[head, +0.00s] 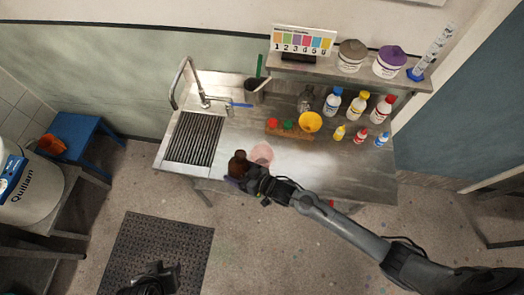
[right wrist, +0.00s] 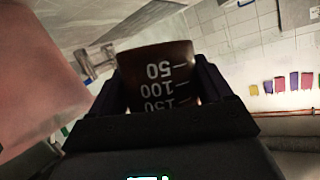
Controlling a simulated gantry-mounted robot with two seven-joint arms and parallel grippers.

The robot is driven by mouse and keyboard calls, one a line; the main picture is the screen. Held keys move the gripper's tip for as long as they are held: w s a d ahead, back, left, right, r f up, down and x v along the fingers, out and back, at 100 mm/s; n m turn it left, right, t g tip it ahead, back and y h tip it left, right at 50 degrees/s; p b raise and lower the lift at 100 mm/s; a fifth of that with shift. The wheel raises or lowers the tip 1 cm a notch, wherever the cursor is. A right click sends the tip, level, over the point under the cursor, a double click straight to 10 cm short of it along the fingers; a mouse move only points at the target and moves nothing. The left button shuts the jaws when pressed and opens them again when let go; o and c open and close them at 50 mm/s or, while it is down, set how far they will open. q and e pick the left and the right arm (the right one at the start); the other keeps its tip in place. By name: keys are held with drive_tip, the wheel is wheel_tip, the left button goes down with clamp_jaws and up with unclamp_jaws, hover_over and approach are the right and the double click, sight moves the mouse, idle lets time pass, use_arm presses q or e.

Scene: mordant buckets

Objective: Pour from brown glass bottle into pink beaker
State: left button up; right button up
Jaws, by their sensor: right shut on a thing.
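The brown glass bottle (head: 238,163) is in my right gripper (head: 247,181), near the front edge of the steel table (head: 330,170). In the right wrist view the brown bottle (right wrist: 158,75) sits between the two fingers, and its white scale marks read upside down. The pink beaker (head: 262,154) is just right of the bottle in the head view. A large pink surface, likely the beaker (right wrist: 35,85), fills the left of the right wrist view. I cannot tell the bottle's tilt or what is inside either vessel. My left gripper (head: 157,278) is low over the floor, away from the table.
Several bottles (head: 357,105) stand at the back right. A sink with a drain grid (head: 191,138) is at the left. The front right of the table is clear.

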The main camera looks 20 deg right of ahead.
drive_tip(key=shift+r+m+y, duration=0.3)
drive_tip(key=shift+r+m, duration=0.2)
drive_tip(key=shift+r, duration=0.15)
drive_tip(key=shift+f+m+y+b, duration=0.1)
drive_tip(key=shift+m+y+b, duration=0.2)
drive_tip(key=shift+b, duration=0.15)
drive_tip(key=shift+s+m+y+b, duration=0.1)
drive_tip(key=shift+m+y+b, duration=0.2)
drive_tip(key=shift+m+b, duration=0.1)
drive_tip(key=shift+d+m+y+b, duration=0.1)
drive_tip(key=shift+m+y+b, duration=0.2)
drive_tip(key=shift+m+b, duration=0.3)
drive_tip(key=f+b, duration=0.1)
drive_tip(key=b, duration=0.1)
drive_tip(key=f+m+b, duration=0.1)
drive_tip(key=b, duration=0.1)
drive_tip(key=shift+a+f+t+y, duration=0.1)
drive_tip(key=shift+a+t+y, duration=0.2)
drive_tip(key=shift+y, duration=0.1)
drive_tip(key=shift+b, duration=0.3)
drive_tip(key=shift+a+m+b, duration=0.25)
drive_tip(key=shift+m+b, duration=0.2)
drive_tip(key=shift+m, duration=0.05)
drive_tip(key=shift+s+a+m+t+b, duration=0.15)
drive_tip(key=shift+m+t+b, duration=0.15)
drive_tip(key=shift+a+y+b, duration=0.1)
drive_tip(key=shift+y+b, duration=0.2)
drive_tip(key=shift+b, duration=0.05)
